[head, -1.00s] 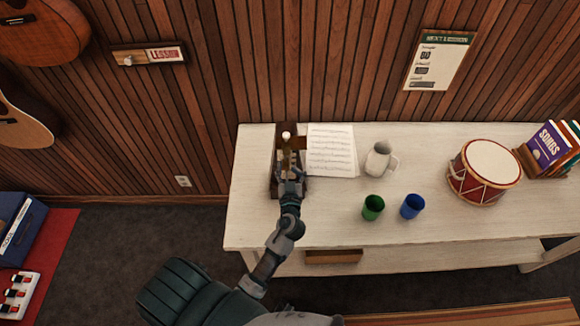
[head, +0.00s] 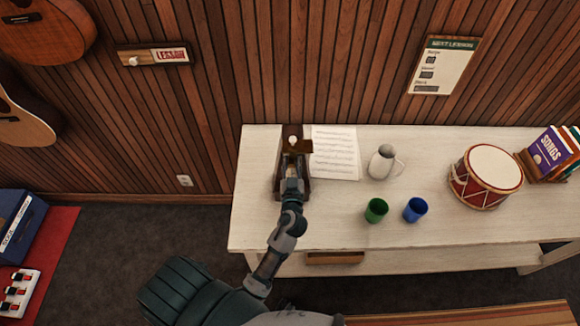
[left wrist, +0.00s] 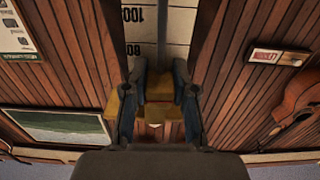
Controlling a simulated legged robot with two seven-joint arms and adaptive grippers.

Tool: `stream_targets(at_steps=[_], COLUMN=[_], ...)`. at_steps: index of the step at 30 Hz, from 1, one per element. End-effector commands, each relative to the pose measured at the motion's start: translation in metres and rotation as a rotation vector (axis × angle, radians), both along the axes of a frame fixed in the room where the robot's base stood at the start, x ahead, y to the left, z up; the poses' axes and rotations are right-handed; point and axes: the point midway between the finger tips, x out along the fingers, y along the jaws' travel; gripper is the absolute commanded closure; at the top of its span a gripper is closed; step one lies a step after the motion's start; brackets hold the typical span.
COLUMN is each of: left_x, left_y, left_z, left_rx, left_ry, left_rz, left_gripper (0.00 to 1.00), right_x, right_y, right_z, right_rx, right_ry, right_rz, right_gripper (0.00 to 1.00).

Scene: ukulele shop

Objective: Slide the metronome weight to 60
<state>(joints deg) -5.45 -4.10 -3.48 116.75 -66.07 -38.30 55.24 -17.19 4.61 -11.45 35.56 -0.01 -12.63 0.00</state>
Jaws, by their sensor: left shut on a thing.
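The metronome (head: 278,188) is a dark wooden case at the left end of the white table, largely covered by my left arm in the head view. My left gripper (head: 296,160) is over it, and in the left wrist view it (left wrist: 160,84) is shut on the brass-coloured weight (left wrist: 158,112). The weight shows between and beside the fingers. A thin rod (left wrist: 162,38) runs in front of the pale scale (left wrist: 138,40), where an upside-down number looks like 100. The weight's exact mark cannot be read. My right gripper is not in view.
Sheet music (head: 336,153) lies right beside the metronome. A pale jug (head: 381,163), a green cup (head: 376,210), a blue cup (head: 415,209), a drum (head: 486,176) and books (head: 551,151) stand farther right. The table's front left is clear.

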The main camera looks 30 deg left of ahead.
Motion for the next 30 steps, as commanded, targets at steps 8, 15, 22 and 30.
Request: stream_targets(at_steps=[8, 15, 22, 30], left_x=[0.0, 0.0, -0.004, -0.046], left_y=[-0.003, 0.0, -0.001, -0.027], left_z=[-0.002, -0.003, -0.004, -0.004], left_rx=[-0.006, -0.005, -0.006, -0.009], left_ry=[0.003, 0.005, 0.006, 0.009], left_rz=[-0.008, -0.004, -0.003, -0.002], left_gripper=[1.0, 0.48, 0.48, 0.48], right_x=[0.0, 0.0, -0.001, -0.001], right_y=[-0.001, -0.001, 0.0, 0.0], right_z=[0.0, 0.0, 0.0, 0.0], right_rx=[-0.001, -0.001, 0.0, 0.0], right_ry=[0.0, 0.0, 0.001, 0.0], right_rz=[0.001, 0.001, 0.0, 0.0], right_gripper=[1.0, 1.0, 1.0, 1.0])
